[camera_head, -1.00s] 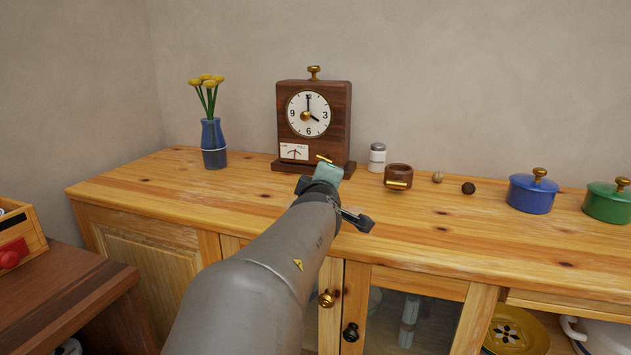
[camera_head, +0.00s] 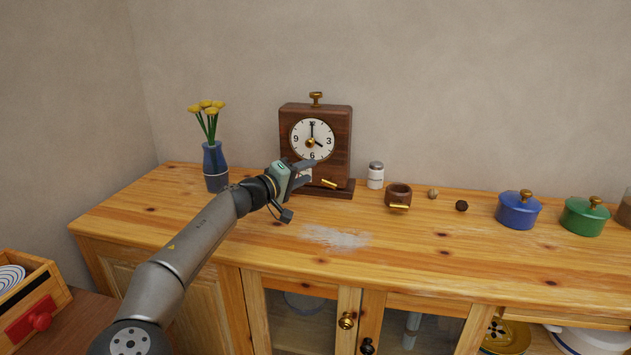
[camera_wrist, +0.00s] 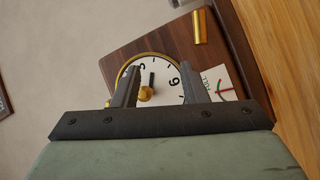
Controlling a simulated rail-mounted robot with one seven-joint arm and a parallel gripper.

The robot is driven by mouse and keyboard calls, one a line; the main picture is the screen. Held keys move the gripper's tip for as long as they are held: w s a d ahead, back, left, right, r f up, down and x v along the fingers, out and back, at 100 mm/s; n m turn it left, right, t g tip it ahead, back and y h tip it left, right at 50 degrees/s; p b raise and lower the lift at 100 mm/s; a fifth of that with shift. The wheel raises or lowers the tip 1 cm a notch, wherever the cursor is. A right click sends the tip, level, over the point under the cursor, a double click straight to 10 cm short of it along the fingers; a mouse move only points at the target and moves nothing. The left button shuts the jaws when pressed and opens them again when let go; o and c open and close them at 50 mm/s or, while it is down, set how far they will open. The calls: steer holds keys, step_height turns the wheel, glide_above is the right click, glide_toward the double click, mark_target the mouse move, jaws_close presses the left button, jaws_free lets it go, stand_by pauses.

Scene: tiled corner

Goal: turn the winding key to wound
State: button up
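The wooden clock (camera_head: 340,130) stands upright at the back of the cabinet top, its white dial (camera_head: 326,138) facing out. A round brass knob (camera_head: 310,143) sits at the dial's centre, and a brass bar (camera_head: 329,183) sticks out low on the right. I cannot tell which of them is the winding key. In the wrist view, the knob (camera_wrist: 146,94) shows between my fingers, apart from them, and the bar (camera_wrist: 198,27) lies beyond them. My gripper (camera_head: 312,171) is open and empty before the clock's lower left. It partly hides the gauge card (camera_wrist: 216,82) in the head view.
A blue vase with yellow flowers (camera_head: 214,166) stands left of the clock. The front middle of the cabinet top (camera_head: 400,250) is clear.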

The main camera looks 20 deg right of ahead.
glide_toward(325, 184)
steer(key=shift+b+x, duration=0.35)
steer(key=shift+x, duration=0.8)
steer(key=x, duration=0.7)
steer(key=shift+w+d, duration=0.1)
steer(key=shift+d, duration=0.05)
jaws_close()
